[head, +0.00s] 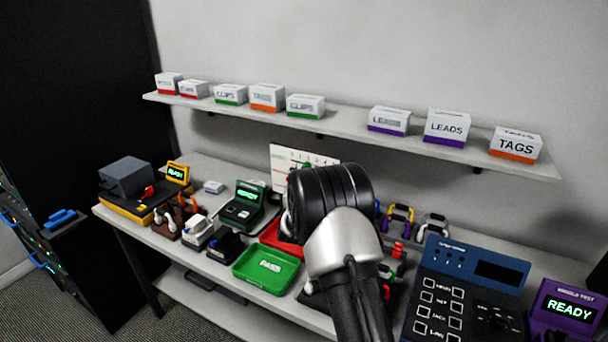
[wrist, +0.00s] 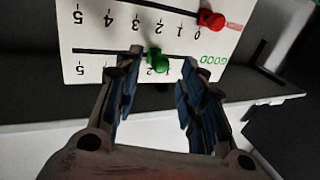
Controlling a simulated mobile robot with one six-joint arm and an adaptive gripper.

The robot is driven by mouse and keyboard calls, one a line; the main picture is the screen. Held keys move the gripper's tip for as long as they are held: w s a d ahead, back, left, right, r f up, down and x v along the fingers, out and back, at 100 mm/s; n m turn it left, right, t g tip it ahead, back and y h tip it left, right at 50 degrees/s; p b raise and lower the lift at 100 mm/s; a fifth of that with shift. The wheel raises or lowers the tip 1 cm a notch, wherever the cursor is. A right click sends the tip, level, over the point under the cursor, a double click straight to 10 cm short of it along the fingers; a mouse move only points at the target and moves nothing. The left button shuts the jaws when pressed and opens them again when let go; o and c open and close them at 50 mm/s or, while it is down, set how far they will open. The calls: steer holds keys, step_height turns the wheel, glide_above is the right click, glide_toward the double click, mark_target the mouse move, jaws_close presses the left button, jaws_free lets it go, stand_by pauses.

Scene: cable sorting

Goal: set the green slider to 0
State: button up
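The white slider board (wrist: 110,30) shows upside down in the wrist view, with two dark slots and number scales from 5 at left to 0 at right. The green slider (wrist: 156,60) sits in the GOOD slot, close to the 2 mark. My gripper (wrist: 160,59) is open, with one finger on each side of the green slider; a gap shows on both sides and contact cannot be made out. In the head view the board (head: 290,155) stands at the back of the bench, partly hidden behind my arm and gripper (head: 300,200).
A red slider (wrist: 210,19) sits near 0 in the other slot. On the bench are a green PASS tray (head: 268,270), a red tray (head: 285,236), a green-screen device (head: 245,205) and a blue panel (head: 450,290). A shelf (head: 350,128) with labelled boxes hangs above.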

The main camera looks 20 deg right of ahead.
steer(key=shift+x, duration=1)
steer(key=shift+c, duration=0.6)
jaws_close()
